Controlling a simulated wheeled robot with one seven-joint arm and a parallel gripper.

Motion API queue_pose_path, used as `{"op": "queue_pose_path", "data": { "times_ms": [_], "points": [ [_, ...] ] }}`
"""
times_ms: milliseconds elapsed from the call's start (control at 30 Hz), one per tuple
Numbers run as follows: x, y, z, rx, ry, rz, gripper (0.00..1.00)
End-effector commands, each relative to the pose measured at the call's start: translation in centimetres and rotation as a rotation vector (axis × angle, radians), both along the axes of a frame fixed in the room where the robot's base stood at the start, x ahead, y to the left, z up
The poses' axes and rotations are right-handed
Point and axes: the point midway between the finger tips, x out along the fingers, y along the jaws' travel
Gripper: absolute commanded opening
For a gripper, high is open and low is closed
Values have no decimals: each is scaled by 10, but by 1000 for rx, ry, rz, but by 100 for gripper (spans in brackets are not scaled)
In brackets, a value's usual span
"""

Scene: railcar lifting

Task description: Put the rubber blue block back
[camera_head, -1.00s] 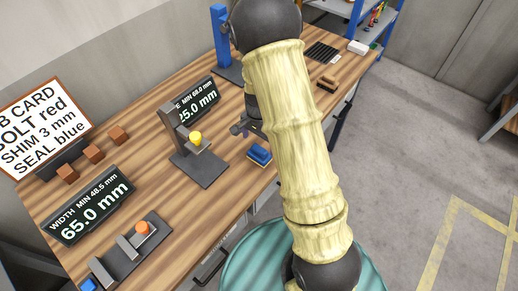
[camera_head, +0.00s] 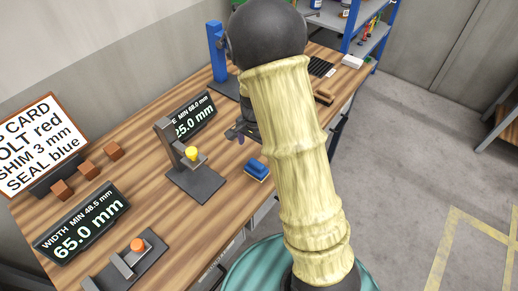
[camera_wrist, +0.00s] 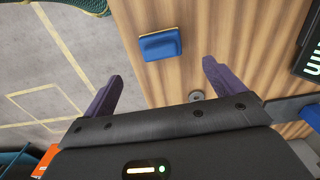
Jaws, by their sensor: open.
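The blue block (camera_head: 256,168) lies on the wooden bench near its front edge, to the left of my arm. It has a thin yellow layer along its underside. In the wrist view the blue block (camera_wrist: 160,46) lies on the wood beyond my fingertips, roughly in line with the gap between them. My gripper (camera_head: 237,132) is over the bench, partly hidden by my arm. In the wrist view my gripper (camera_wrist: 162,72) is open, with two dark purple fingers spread apart and nothing between them.
A dark stand with a yellow knob (camera_head: 191,154) stands left of the block. A gauge with an orange knob (camera_head: 137,245) is at the front left. Several brown blocks (camera_head: 88,169), two readout signs and a card sign line the back. A brown-black piece (camera_head: 324,97) lies farther right.

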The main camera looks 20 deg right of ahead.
Motion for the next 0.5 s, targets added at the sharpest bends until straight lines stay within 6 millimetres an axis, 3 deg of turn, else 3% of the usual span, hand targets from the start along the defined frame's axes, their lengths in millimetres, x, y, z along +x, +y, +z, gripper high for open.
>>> {"op": "queue_pose_path", "data": {
  "times_ms": [167,500],
  "points": [
    [-22,-1,24,9,-37,138,94],
    [-109,-1,82,-52,-175,706,94]
  ]
}}
